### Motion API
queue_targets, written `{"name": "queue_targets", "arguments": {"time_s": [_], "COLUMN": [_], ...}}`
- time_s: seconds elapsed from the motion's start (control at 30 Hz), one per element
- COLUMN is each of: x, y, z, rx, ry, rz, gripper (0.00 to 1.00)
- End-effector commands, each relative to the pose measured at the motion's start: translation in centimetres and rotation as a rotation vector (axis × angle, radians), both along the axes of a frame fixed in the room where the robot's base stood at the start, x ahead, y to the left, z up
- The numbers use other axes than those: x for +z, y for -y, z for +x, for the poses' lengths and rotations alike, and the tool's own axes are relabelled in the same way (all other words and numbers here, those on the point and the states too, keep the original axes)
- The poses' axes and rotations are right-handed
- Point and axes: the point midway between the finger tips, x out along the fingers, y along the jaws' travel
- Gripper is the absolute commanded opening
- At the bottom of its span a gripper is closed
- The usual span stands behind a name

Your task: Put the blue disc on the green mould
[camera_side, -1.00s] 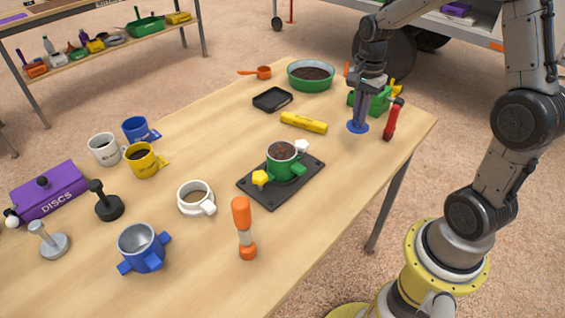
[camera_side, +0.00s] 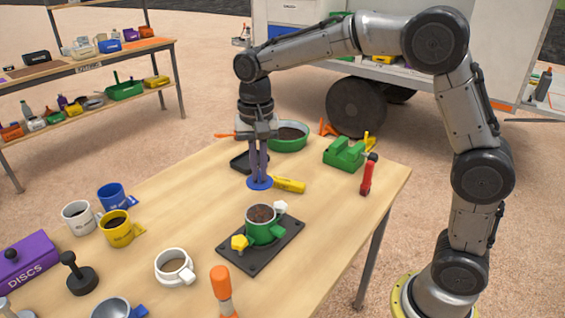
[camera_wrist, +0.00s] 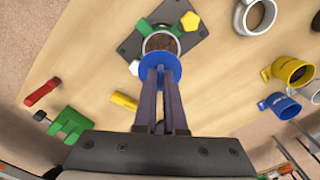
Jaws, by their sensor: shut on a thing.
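My gripper (camera_side: 259,180) is shut on the blue disc (camera_side: 257,184) and holds it flat above the table, behind the mould in the side view. The green mould (camera_side: 262,232), filled with brown soil (camera_side: 261,213), stands upright on a black base plate (camera_side: 244,257) with yellow and white knobs at its sides. In the wrist view the blue disc (camera_wrist: 158,72) at the fingertips overlaps the near edge of the soil-filled mould (camera_wrist: 162,42). The disc is apart from the mould.
A yellow bar (camera_side: 290,186) lies beside the disc. A green bowl of soil (camera_side: 289,139), a black tray (camera_side: 241,163), a green block tool (camera_side: 344,154) and a red-handled tool (camera_side: 367,175) are farther back. Several mugs (camera_side: 118,230) stand left; an orange-handled tool (camera_side: 221,285) stands in front.

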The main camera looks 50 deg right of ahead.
Motion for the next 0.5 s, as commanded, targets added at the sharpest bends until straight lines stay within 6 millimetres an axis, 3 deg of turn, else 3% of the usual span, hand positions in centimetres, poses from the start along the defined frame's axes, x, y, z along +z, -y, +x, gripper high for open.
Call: {"name": "queue_targets", "arguments": {"time_s": [0.5], "x": [-0.5], "y": [-0.51], "z": [-0.12], "rx": [0.011], "ry": [-0.001], "rz": [0.0], "gripper": [0.0]}}
